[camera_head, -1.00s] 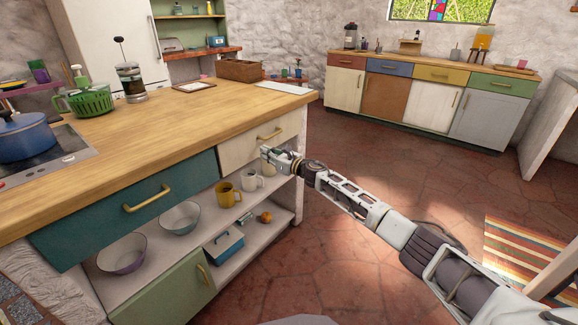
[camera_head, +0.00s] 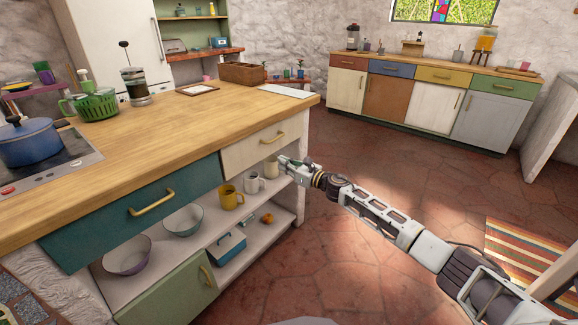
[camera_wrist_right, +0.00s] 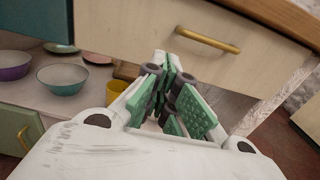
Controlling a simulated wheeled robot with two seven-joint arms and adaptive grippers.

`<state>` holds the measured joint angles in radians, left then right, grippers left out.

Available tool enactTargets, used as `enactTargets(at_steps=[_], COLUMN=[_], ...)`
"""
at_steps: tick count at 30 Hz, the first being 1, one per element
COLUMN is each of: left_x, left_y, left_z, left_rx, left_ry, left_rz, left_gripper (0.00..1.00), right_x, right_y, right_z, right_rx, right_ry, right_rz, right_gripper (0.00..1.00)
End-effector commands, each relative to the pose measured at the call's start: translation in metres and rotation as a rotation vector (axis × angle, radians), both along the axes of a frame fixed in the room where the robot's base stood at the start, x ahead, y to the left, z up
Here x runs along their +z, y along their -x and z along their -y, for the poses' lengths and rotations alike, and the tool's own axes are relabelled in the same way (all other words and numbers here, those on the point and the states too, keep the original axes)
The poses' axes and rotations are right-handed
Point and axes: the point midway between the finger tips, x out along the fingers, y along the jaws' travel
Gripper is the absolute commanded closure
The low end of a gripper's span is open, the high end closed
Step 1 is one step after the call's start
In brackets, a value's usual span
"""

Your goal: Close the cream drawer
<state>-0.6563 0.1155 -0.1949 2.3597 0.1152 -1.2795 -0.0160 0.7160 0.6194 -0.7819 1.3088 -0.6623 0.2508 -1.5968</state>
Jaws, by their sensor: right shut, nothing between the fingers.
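The cream drawer (camera_head: 245,152) is at the right end of the wooden-topped counter, with a brass handle (camera_head: 267,139). Its front sits close under the countertop; any small gap is too slight to tell. My right gripper (camera_head: 284,162) is shut and empty, just below and to the right of the handle, near the drawer's lower right corner. In the right wrist view the cream drawer front (camera_wrist_right: 130,35) fills the upper middle, its handle (camera_wrist_right: 207,39) above and right of the shut fingers (camera_wrist_right: 172,90). The fingers do not hold the handle. My left gripper is not in view.
The teal drawer (camera_head: 110,222) is left of the cream one. A green door (camera_head: 165,290) is lower left.

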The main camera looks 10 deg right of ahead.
Motion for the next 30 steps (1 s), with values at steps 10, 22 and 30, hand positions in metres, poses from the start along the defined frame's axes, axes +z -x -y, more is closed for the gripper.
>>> enactTargets(at_steps=[10,22,30], left_x=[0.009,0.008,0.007], left_y=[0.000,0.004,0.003], left_z=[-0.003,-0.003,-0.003], left_rx=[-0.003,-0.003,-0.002], left_ry=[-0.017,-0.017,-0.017], left_rz=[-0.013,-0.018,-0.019], left_gripper=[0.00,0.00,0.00], right_x=[0.000,0.000,0.000], right_y=[0.016,0.017,0.017], right_z=[0.013,0.013,0.013], right_rx=[0.000,0.001,-0.001], right_ry=[0.001,0.000,-0.057], right_rz=[-0.001,0.000,-0.045], right_gripper=[1.00,1.00,1.00])
